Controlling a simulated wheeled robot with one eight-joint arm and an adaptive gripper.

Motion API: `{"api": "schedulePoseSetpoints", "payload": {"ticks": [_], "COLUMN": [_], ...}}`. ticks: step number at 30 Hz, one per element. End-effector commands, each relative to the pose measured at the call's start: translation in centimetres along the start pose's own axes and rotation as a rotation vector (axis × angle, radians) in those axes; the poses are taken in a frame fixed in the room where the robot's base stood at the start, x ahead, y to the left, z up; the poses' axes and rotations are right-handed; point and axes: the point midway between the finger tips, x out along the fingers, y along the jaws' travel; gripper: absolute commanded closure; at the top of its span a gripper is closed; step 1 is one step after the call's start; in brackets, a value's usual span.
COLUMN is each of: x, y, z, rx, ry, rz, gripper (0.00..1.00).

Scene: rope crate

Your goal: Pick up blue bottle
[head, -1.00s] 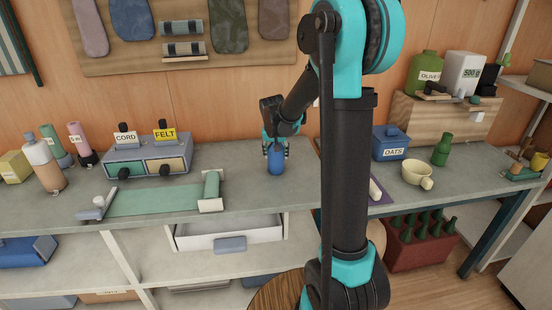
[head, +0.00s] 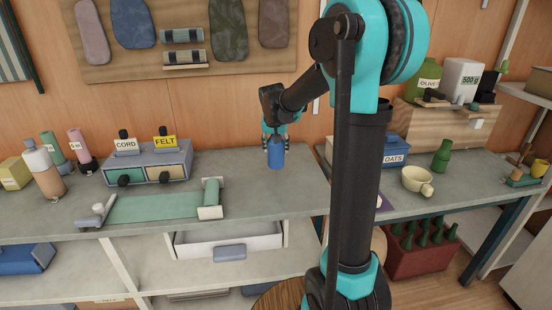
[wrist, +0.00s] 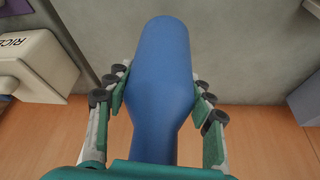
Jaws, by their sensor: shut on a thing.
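The blue bottle (head: 276,155) is upright above or on the middle part of the grey counter, towards its back. My gripper (head: 275,136) comes down on it from above and is shut around its upper part. In the wrist view the blue bottle (wrist: 162,75) fills the middle. My gripper's (wrist: 160,92) finger pads press on it from both sides. I cannot tell for sure whether its base touches the counter.
A grey drawer box (head: 148,165) with CORD and FELT labels stands left of the bottle, with a green mat (head: 155,206) in front. A blue OATS box (head: 392,150), a cream cup (head: 416,180) and a green bottle (head: 441,157) stand right. The counter around the bottle is clear.

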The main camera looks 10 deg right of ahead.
Motion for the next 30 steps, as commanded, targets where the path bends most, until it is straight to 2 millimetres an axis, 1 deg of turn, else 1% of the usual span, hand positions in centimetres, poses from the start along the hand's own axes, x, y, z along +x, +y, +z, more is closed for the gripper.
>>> {"api": "schedulePoseSetpoints", "payload": {"ticks": [1, 6, 9, 12, 15, 21, 30], "x": [-1.4, -5.8, -8.0, -9.8, -11.2, -12.7, -12.8], "y": [0.0, 0.0, 0.0, 0.0, 0.0, 0.0, 0.0], "z": [-0.6, -2.4, -3.3, -4.1, -4.6, -5.2, -5.3], "rx": [0.0, 0.0, 0.0, 0.0, 0.0, 0.0, 0.0], "ry": [0.0, 0.0, 0.0, 0.0, 0.0, 0.0, 0.0], "rz": [0.0, 0.0, 0.0, 0.0, 0.0, 0.0, 0.0], "gripper": [0.93, 0.93, 0.93, 0.93, 0.93, 0.93, 0.93]}}
